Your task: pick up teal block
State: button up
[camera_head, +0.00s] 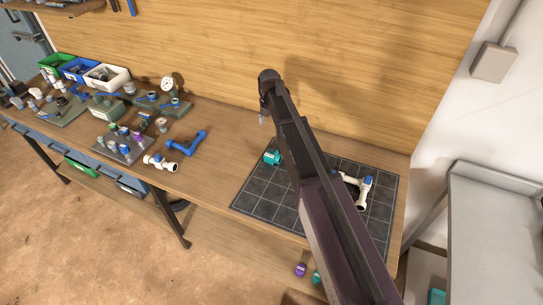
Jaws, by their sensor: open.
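A teal block (272,157) lies near the back left edge of the dark gridded mat (262,190) on the wooden bench. My arm crosses the view from the lower right, and its far end is up and behind the block in the picture. Only a small part of my gripper (262,118) shows below that end, above the block in the picture and apart from it. It is open, and nothing shows in it. The rest of the gripper is hidden by my own arm.
White pipe fittings with a blue part (364,190) lie on the mat right of my arm. A blue pipe piece (187,143) and a white fitting (160,163) lie to the left. A wooden wall panel (200,60) stands behind. A grey sink-like unit (490,210) stands right.

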aim_at(270, 148)
jog(key=shift+f, duration=0.1)
notch_tip(270, 148, down, 8)
jog(key=b, duration=0.8)
jog(key=shift+f+b, duration=0.25)
jog(key=shift+b, duration=0.05)
jog(key=shift+f, duration=0.1)
dwell(0.5)
jog(key=shift+d+f+b, duration=0.1)
jog(key=shift+f+b, duration=2.4)
jog(key=shift+b, duration=0.1)
grip_shut()
